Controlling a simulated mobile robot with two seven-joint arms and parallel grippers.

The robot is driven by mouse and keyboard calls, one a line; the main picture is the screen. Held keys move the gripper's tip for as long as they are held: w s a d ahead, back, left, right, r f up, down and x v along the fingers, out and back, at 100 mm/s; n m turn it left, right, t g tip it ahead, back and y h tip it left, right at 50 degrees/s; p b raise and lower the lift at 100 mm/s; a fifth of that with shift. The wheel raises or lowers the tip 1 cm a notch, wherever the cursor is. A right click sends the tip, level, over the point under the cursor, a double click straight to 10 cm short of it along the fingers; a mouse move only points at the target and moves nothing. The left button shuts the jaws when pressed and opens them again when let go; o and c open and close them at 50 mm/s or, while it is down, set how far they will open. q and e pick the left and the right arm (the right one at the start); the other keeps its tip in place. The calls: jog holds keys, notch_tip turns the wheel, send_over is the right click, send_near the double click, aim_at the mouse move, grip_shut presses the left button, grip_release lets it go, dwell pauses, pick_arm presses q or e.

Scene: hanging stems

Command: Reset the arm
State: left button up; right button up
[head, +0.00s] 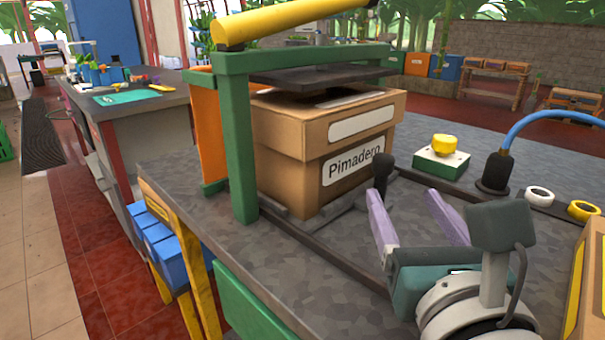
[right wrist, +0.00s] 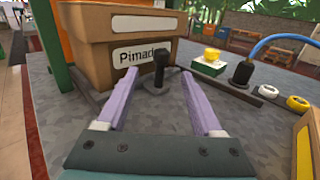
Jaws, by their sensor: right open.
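My right gripper (head: 418,216) is in the lower right of the head view, above the grey table. Its two pale purple fingers are spread apart with nothing between them. It also shows in the right wrist view (right wrist: 158,95), where a small black knob on a stalk (right wrist: 159,68) stands ahead of the fingers, apart from them as far as I can tell. The knob also shows in the head view (head: 382,170). A cardboard box labelled Pimadero (head: 290,165) stands beyond the gripper, under a green frame (head: 240,150). My left gripper is in neither view.
A green and white block with a yellow button (head: 442,158), a black plug with a blue cable (head: 496,172) and white and yellow rings (head: 540,196) are at the right. A yellow-edged box (head: 590,285) stands close at the right. Bare tabletop (head: 300,290) lies left of the gripper.

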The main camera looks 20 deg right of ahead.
jog(key=shift+s, duration=0.1)
dwell(0.3)
jog(key=shift+r, duration=0.1)
jog(key=s+d+r+m+g+h+p, duration=0.1)
jog(key=s+d+r+m+g+p, duration=0.15)
jog(key=m+g+p, duration=0.4)
jog(key=s+d+r+m+g+p, duration=0.1)
jog(key=s+d+r+m+p, duration=0.2)
jog(key=m, duration=0.6)
jog(key=s+a+r+m+g+y+p, duration=0.3)
jog(key=s+a+m+y+p, duration=0.15)
jog(key=s+m+p, duration=0.2)
jog(key=s+a+r+m+g+y+p, duration=0.35)
jog(key=s+a+m+p, duration=0.25)
jog(key=m, duration=0.2)
notch_tip(320, 180, up, 36)
jog(key=t+p, duration=0.1)
jog(key=p, duration=3.4)
jog(key=shift+d+f, duration=0.25)
